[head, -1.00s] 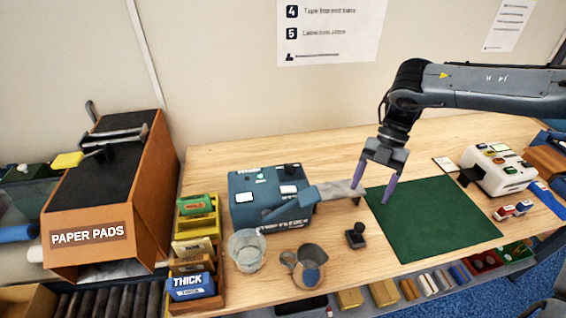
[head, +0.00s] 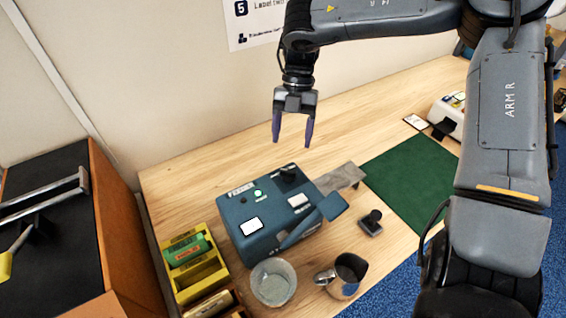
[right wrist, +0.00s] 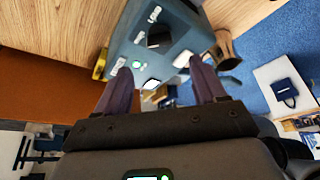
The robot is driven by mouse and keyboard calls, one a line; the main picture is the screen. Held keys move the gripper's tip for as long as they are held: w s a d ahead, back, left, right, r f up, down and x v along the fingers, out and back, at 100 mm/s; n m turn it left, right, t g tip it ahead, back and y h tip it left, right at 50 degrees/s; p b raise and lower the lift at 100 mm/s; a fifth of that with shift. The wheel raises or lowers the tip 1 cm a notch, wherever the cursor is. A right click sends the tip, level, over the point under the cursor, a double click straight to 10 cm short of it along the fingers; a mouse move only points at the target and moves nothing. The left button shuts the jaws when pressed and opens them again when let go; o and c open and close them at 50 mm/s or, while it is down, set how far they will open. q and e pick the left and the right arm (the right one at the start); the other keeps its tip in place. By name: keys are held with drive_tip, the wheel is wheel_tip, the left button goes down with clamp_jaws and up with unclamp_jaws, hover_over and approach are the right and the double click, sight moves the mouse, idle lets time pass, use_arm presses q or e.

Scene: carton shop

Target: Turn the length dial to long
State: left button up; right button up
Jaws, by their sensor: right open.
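The blue feeder machine (head: 262,222) stands on the wooden bench. A black dial (head: 288,173) sits on its top at the back right; its setting and lettering are too small to read. A green light, a white display and a pale button are also on top. My right gripper (head: 292,142) is open and empty, pointing down above and behind the dial, apart from it. In the right wrist view, the spread purple fingers (right wrist: 160,72) point toward the machine (right wrist: 178,28), with a dark knob-like part (right wrist: 158,38) beyond them. My left gripper is not in view.
A clear cup (head: 273,283) and a metal jug (head: 345,278) stand in front of the machine. A black stamp (head: 371,222) and green mat (head: 408,178) lie to the right. A yellow rack (head: 198,268) is at the left. The bench behind the machine is clear.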

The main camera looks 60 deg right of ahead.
sight(288, 171)
drive_tip(key=x, duration=0.7)
drive_tip(key=shift+s+a+f, duration=0.15)
drive_tip(key=shift+f, duration=0.1)
drive_tip(key=shift+a+f, duration=0.2)
drive_tip(key=shift+f, duration=0.35)
drive_tip(key=c, duration=1.1)
drive_tip(key=shift+o, duration=0.2)
